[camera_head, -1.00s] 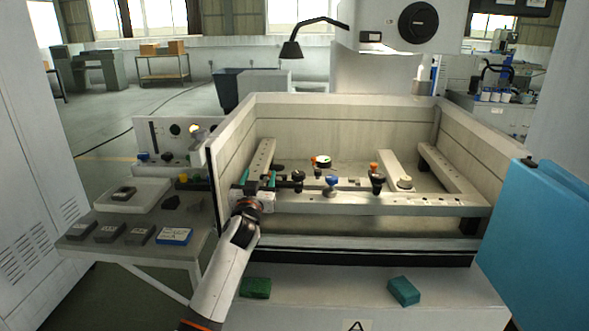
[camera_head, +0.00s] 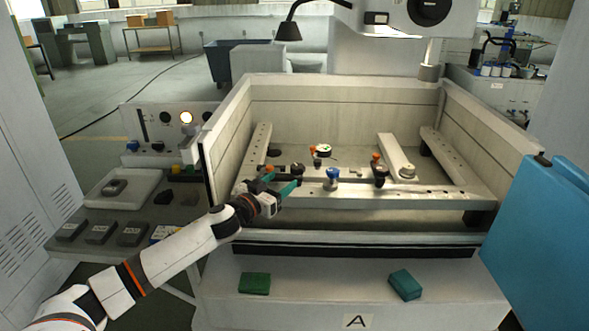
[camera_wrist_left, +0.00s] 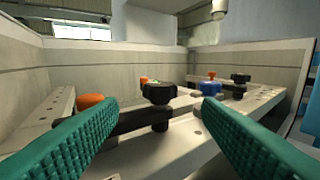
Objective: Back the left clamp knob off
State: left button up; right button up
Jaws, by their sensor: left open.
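A black star-shaped knob (camera_head: 298,170) stands at the left end of the work rail in the tank. In the left wrist view this black knob (camera_wrist_left: 159,94) stands upright on a dark post, ahead of and between my fingers. My left gripper (camera_head: 280,183) is open, with its teal fingers pointing right towards the knob. In the left wrist view the fingers (camera_wrist_left: 163,132) are wide apart and nothing is between their tips; the knob appears beyond them. A second black knob (camera_head: 381,172) stands further right on the rail. My right gripper is not in view.
A blue knob (camera_head: 332,174) stands right of the near black knob. An orange knob (camera_wrist_left: 91,101) is close to the left finger. The tank's front wall (camera_head: 360,238) lies below the rail. A blue panel (camera_head: 540,230) stands at the right.

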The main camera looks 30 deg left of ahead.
aim_at(293, 172)
pick_arm(q)
jog(key=w+p, duration=0.1)
jog(key=w, duration=0.5)
jog(key=shift+r, duration=0.1)
jog(key=shift+w+d, duration=0.1)
jog(key=shift+w, duration=0.5)
jog(key=c, duration=1)
